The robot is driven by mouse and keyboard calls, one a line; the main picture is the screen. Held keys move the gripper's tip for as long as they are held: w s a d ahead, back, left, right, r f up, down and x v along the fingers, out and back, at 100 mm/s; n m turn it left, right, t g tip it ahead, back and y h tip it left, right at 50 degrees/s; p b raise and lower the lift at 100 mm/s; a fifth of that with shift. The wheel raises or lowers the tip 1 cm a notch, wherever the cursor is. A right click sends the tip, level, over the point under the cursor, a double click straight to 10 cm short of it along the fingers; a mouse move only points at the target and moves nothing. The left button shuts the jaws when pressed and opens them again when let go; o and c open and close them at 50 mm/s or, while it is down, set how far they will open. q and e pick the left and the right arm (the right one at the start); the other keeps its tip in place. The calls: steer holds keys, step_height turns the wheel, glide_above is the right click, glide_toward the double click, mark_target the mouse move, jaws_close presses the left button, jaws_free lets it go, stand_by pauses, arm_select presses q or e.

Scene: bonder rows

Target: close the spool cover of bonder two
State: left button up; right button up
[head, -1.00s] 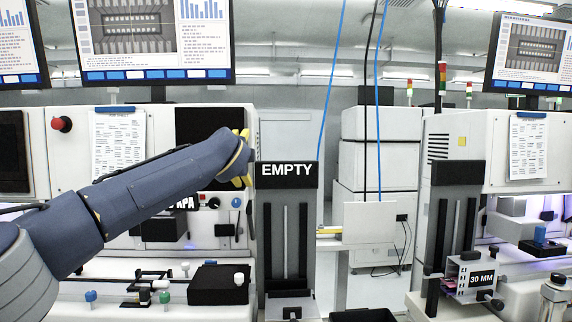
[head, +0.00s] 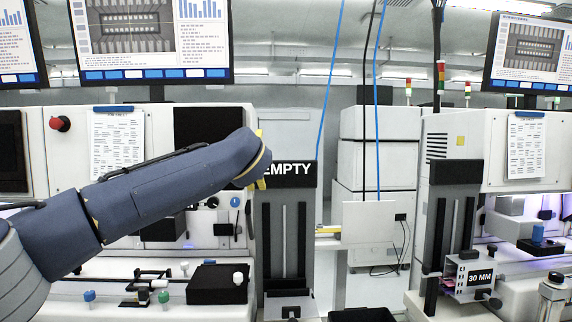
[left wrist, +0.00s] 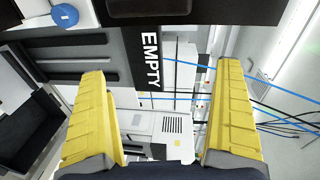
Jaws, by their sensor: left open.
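A light machine with a dark square panel (head: 208,122) stands at the left. The panel may be the spool cover, but I cannot tell, and no label shows which bonder this is. My left arm hides part of it. A black part (left wrist: 200,12) crosses the top of the left wrist view. My left gripper (head: 260,160) is at the machine's right edge, overlapping the left end of the EMPTY sign (head: 292,172). In the left wrist view its yellow fingers (left wrist: 160,80) are wide apart with nothing between them. My right gripper is out of view.
A grey slotted tower (head: 284,240) stands below the sign. A blue knob (head: 236,202) is on the left machine's front. A black box (head: 218,284) sits on its ledge. Another machine with a 30 MM carrier (head: 481,277) stands at the right. Blue cables (head: 329,90) hang behind.

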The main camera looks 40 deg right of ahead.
arm_select(q)
steer(key=s+d, duration=0.2)
steer(key=s, duration=0.8)
steer(key=shift+s+d, duration=0.15)
steer(key=shift+s, duration=0.05)
stand_by(0.7)
stand_by(0.5)
